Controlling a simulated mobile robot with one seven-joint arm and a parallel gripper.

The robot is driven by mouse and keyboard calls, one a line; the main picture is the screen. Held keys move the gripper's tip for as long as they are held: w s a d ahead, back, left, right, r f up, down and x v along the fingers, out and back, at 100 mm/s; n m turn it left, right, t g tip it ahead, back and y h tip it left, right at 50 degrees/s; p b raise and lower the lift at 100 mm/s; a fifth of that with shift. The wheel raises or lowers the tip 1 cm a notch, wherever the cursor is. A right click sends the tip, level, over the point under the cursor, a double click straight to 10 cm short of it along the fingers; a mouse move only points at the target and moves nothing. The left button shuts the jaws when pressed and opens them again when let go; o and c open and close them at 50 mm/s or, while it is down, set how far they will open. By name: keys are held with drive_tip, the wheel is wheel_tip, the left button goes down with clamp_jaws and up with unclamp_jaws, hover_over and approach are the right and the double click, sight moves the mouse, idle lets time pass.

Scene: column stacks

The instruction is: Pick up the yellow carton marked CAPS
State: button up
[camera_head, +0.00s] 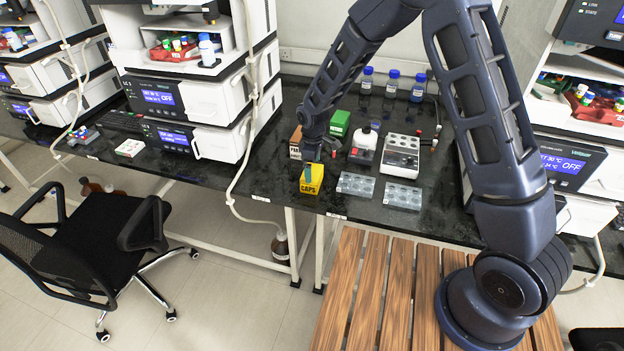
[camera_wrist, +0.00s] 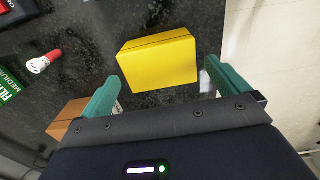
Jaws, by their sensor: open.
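The yellow carton marked CAPS (camera_head: 311,180) stands on the dark bench top near its front edge. In the wrist view the yellow carton (camera_wrist: 158,60) lies ahead of my gripper (camera_wrist: 158,88), roughly centred across the opening. My gripper's two green fingers are spread apart, with nothing between their tips. In the head view my gripper (camera_head: 318,162) is just above and behind the carton, its fingers partly hidden. I cannot tell from the head view whether a finger touches the carton.
A brown box (camera_head: 295,143) and a green box (camera_head: 340,123) stand behind the carton. Two grey well trays (camera_head: 356,185) lie to its right. The bench's front edge is close.

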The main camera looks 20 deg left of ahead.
wheel_tip(320, 180, down, 4)
drive_tip(key=shift+w+a, duration=0.1)
drive_tip(key=shift+a, duration=0.05)
drive_tip(key=c, duration=0.8)
drive_tip(key=shift+o, duration=0.2)
